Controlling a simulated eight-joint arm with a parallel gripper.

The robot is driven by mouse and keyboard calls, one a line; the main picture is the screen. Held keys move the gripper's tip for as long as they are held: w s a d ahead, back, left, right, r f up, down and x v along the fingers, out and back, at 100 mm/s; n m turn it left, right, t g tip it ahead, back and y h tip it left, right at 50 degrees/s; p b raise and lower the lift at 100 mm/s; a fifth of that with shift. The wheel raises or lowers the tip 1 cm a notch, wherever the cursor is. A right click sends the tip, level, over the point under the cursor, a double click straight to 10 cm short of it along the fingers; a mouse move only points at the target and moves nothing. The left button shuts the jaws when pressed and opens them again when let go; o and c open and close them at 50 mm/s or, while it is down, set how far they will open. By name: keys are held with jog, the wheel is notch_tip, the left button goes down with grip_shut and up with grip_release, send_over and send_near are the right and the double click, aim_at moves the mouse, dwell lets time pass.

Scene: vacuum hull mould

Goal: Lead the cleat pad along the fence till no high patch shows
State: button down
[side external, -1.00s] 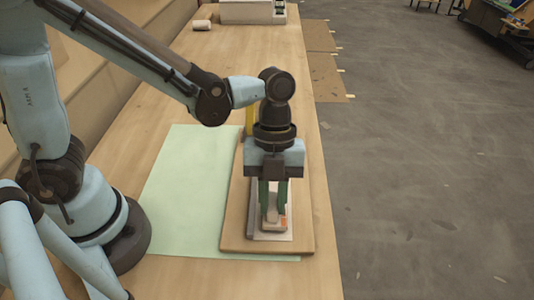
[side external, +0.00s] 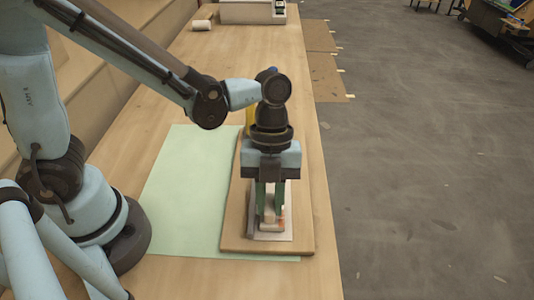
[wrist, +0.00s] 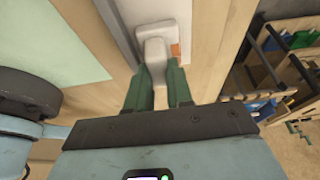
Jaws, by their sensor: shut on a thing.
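My gripper (side external: 270,212) is shut on the pale grey cleat pad (wrist: 154,50), its green fingers on either side of the pad's handle. The pad sits over a white panel (side external: 286,232) on a wooden board (side external: 303,225). A grey fence strip (side external: 250,222) runs along the panel's left side; I cannot tell whether the pad touches it. A small orange patch (wrist: 175,50) shows just right of the pad in the wrist view. The fingers hide part of the pad and panel in the side view.
A pale green mat (side external: 180,190) lies on the bench left of the board. A yellow upright thing (side external: 250,120) stands behind my gripper. A white roll (side external: 202,25) and a grey box (side external: 245,12) are at the far end. The bench's right edge is close to the board.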

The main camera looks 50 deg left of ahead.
jog(key=shift+s+a, duration=0.4)
dwell(0.3)
jog(key=shift+w, duration=0.1)
jog(key=shift+w+a+f, duration=0.1)
jog(key=shift+w+a, duration=1.15)
jog(key=shift+a, duration=0.05)
jog(key=shift+w+a, duration=0.25)
jog(key=shift+w+a, duration=0.95)
jog(key=shift+a, duration=0.2)
dwell(0.5)
jog(key=shift+a, duration=0.1)
jog(key=shift+w+a, duration=1.15)
jog(key=shift+w, duration=0.2)
